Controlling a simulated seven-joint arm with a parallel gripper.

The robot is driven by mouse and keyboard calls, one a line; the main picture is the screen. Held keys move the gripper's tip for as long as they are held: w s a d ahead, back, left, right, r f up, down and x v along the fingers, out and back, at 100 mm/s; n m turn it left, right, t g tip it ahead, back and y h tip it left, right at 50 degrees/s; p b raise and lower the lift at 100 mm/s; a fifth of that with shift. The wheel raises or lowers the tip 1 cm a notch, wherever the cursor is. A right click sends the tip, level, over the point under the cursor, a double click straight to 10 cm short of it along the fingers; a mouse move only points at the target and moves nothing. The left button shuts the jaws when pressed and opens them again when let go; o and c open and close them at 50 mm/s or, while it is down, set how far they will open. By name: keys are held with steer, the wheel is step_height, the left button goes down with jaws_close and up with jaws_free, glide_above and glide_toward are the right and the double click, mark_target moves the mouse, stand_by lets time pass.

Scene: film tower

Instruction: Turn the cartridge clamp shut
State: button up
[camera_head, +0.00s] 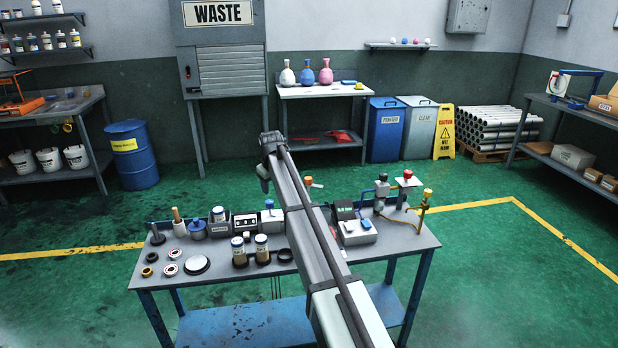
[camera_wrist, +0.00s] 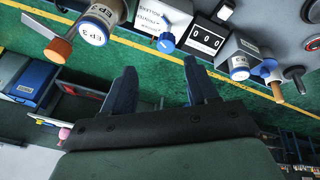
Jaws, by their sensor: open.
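An orange-ended lever (camera_wrist: 57,50) sticks out beside a grey cylinder with a white "EP 3" label (camera_wrist: 95,34), at the upper left of the wrist view; I take this to be the cartridge clamp. In the head view an orange-topped part (camera_head: 309,182) shows just right of my arm at the bench's back edge, its lower part hidden by the arm. My gripper (camera_wrist: 160,86) is open and empty, its two dark blue fingers apart from everything. In the head view it hangs at the arm's far end (camera_head: 264,180), above the bench's back side.
The bench (camera_head: 222,258) holds a counter box (camera_wrist: 207,40), a box with a blue knob (camera_wrist: 165,43), labelled jars (camera_head: 239,252), discs (camera_head: 196,264) and, at right, a red-topped device (camera_head: 407,176) and a yellow-topped stand (camera_head: 425,200). Green floor lies behind it.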

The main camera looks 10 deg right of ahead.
mark_target(308, 178)
steer(key=w+d+r+m+y, duration=0.1)
steer(key=d+r+m, duration=0.1)
steer(key=d+r, duration=0.45)
steer(key=w+d+r+m, duration=0.1)
steer(key=d+r, duration=0.2)
steer(key=d, duration=0.7)
steer(key=x, duration=1.3)
steer(key=shift+w+a+f, duration=0.1)
steer(key=shift+w+a, duration=0.1)
steer(key=shift+a, duration=0.2)
steer(key=shift+c, duration=0.4)
steer(key=c, duration=1)
steer(key=shift+o, duration=0.2)
